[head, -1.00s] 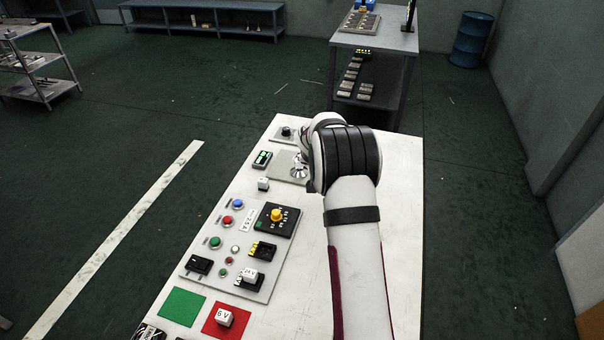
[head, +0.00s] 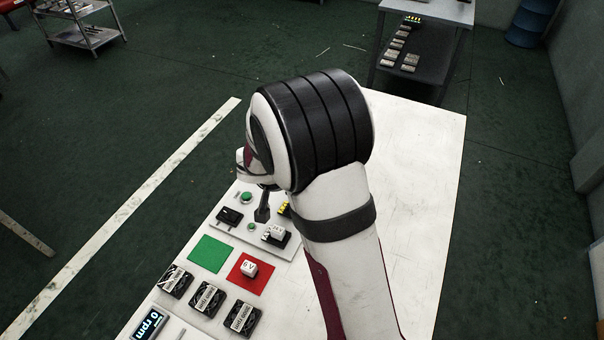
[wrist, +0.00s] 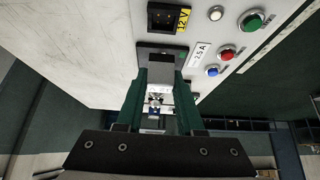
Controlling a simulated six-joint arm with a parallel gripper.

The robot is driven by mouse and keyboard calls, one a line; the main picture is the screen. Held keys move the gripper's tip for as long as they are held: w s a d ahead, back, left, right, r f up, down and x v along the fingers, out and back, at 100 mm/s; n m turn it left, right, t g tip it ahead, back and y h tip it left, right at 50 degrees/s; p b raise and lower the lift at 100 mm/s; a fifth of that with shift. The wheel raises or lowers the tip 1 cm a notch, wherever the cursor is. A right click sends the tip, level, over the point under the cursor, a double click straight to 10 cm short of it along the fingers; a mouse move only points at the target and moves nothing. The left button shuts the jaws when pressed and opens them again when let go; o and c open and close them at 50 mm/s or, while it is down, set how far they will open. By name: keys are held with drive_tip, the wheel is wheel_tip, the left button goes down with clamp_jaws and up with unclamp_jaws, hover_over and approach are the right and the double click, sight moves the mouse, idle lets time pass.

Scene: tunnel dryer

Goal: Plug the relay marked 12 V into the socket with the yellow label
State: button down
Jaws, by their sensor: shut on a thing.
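My gripper (wrist: 159,78) shows in the wrist view with its two green fingers shut on a small pale block (wrist: 156,98), which looks like a relay; its marking is not readable. The socket with the yellow label (wrist: 166,17), marked 12 V, is at the top of that view, beyond the fingertips, and looks empty. In the head view my gripper (head: 262,213) points down over the control panel, beside the partly hidden yellow-labelled socket (head: 284,209). A white relay marked 24 V (head: 277,231) sits in a nearby socket. A relay marked 6 V (head: 249,268) stands on the red mat (head: 240,285).
A dark box (wrist: 178,52) lies behind the fingertips, beside green (wrist: 253,20), red (wrist: 228,52) and blue (wrist: 212,71) buttons. The green mat (head: 209,253) is bare. Several black modules (head: 207,299) lie nearer. The table's right side (head: 410,170) is clear.

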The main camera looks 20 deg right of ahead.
drive_tip(key=shift+f, duration=2.9)
drive_tip(key=shift+f, duration=0.85)
drive_tip(key=shift+c, duration=2.3)
unclamp_jaws()
drive_tip(key=v, duration=1.5)
drive_tip(key=shift+r, duration=0.3)
drive_tip(key=shift+s+a, duration=0.1)
drive_tip(key=shift+s, duration=0.05)
